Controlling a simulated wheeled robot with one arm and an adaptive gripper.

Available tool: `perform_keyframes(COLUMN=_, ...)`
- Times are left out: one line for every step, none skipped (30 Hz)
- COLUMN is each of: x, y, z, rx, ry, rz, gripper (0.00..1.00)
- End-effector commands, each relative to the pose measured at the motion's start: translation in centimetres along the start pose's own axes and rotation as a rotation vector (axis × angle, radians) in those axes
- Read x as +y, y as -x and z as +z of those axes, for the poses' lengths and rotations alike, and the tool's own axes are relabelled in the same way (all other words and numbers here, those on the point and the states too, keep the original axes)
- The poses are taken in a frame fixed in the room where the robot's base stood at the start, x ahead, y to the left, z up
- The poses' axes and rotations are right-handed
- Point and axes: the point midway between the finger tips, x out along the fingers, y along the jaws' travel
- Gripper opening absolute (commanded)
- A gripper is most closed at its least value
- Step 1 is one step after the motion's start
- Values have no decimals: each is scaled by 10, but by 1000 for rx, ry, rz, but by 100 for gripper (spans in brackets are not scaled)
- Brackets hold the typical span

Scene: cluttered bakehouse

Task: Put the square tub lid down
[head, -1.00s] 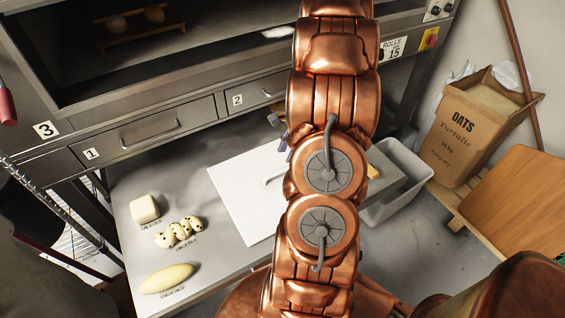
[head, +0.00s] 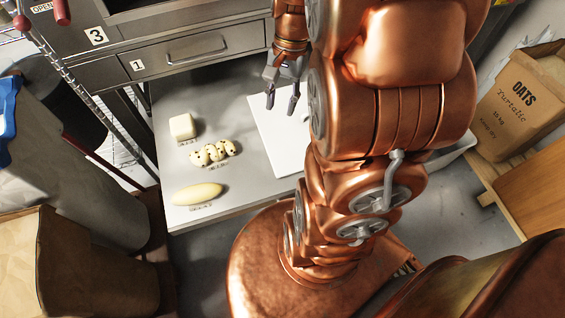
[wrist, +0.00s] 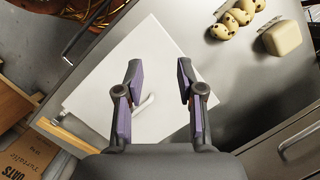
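The square tub lid (head: 270,133) is a flat white plate on the steel table, partly hidden behind my arm in the head view. In the wrist view the lid (wrist: 120,62) shows more fully, with a thin bar handle (wrist: 145,105) on its top. My gripper (head: 281,102) is above the lid's far part in the head view. In the wrist view my gripper (wrist: 159,95) has its fingers wide apart with nothing between them. The handle appears behind the left finger, apart from the grip.
A pale block (head: 183,126), a speckled twisted loaf (head: 212,152) and a smooth oval loaf (head: 197,194) lie left of the lid on the steel table (head: 235,105). Drawer 1 (head: 195,48) is behind.

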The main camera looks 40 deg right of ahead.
Motion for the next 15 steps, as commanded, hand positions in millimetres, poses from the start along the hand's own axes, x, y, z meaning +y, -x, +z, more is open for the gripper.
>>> perform_keyframes(x=-3, y=0, z=20, rx=9, ry=81, rz=23, gripper=38)
perform_keyframes(x=-3, y=0, z=30, rx=12, ry=126, rz=36, gripper=38)
perform_keyframes(x=-2, y=-1, z=43, rx=16, ry=188, rz=54, gripper=38)
perform_keyframes(x=-1, y=-1, z=54, rx=19, ry=232, rz=67, gripper=38)
perform_keyframes(x=0, y=-2, z=63, rx=20, ry=277, rz=81, gripper=38)
perform_keyframes(x=3, y=-4, z=76, rx=22, ry=337, rz=100, gripper=38)
perform_keyframes(x=5, y=-5, z=85, rx=26, ry=382, rz=113, gripper=38)
perform_keyframes(x=7, y=-5, z=94, rx=30, ry=429, rz=125, gripper=38)
perform_keyframes(x=11, y=-7, z=105, rx=32, ry=488, rz=144, gripper=38)
perform_keyframes(x=14, y=-8, z=113, rx=34, ry=534, rz=159, gripper=38)
perform_keyframes(x=18, y=-10, z=121, rx=35, ry=579, rz=171, gripper=38)
perform_keyframes(x=24, y=-12, z=130, rx=37, ry=636, rz=190, gripper=38)
perform_keyframes(x=27, y=-13, z=137, rx=39, ry=679, rz=203, gripper=38)
perform_keyframes(x=31, y=-14, z=142, rx=42, ry=718, rz=214, gripper=38)
perform_keyframes(x=36, y=-15, z=150, rx=44, ry=768, rz=228, gripper=38)
